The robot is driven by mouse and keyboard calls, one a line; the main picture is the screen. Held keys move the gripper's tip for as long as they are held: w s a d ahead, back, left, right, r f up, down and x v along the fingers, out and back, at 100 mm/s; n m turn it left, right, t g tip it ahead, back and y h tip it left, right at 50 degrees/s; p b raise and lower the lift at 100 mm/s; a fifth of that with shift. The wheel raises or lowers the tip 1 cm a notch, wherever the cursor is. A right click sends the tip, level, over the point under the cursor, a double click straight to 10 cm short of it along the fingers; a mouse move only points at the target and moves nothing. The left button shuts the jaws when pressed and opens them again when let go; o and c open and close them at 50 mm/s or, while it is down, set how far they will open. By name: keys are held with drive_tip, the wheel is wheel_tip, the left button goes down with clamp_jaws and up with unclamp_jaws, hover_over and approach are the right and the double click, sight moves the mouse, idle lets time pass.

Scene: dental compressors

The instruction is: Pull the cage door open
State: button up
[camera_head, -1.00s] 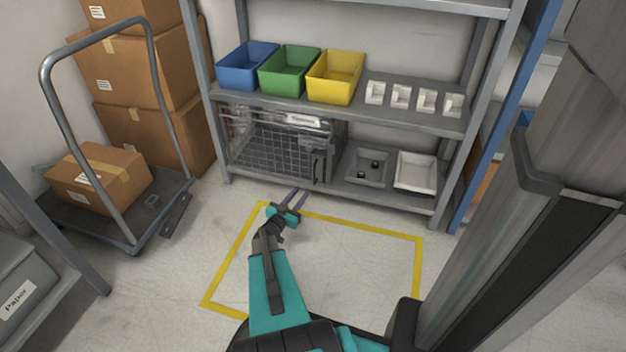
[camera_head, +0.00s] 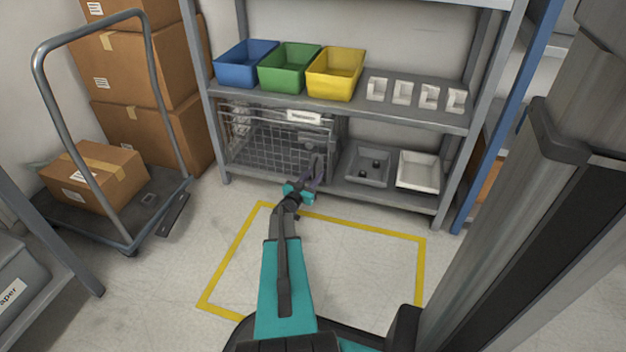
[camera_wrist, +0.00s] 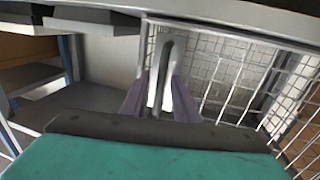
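The wire-mesh cage (camera_head: 262,148) stands on the lower shelf at the left, with a white label on its upper front edge. Its barred door shows close up in the wrist view (camera_wrist: 225,75). The upright door handle (camera_wrist: 169,60) is near the door's right edge in the head view and is partly hidden there by my fingers. My gripper (camera_head: 317,172) is at the handle. In the wrist view its two purple fingers (camera_wrist: 160,100) stand apart, one on each side of the handle, with a gap showing between them. The door looks shut.
Grey and white trays (camera_head: 418,170) sit right of the cage. Blue, green and yellow bins (camera_head: 335,75) stand on the shelf above. A shelf post (camera_head: 213,110) is left of the cage, and a trolley (camera_head: 125,240) stands farther left.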

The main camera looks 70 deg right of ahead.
drive_tip(key=shift+d, duration=0.25)
clamp_jaws()
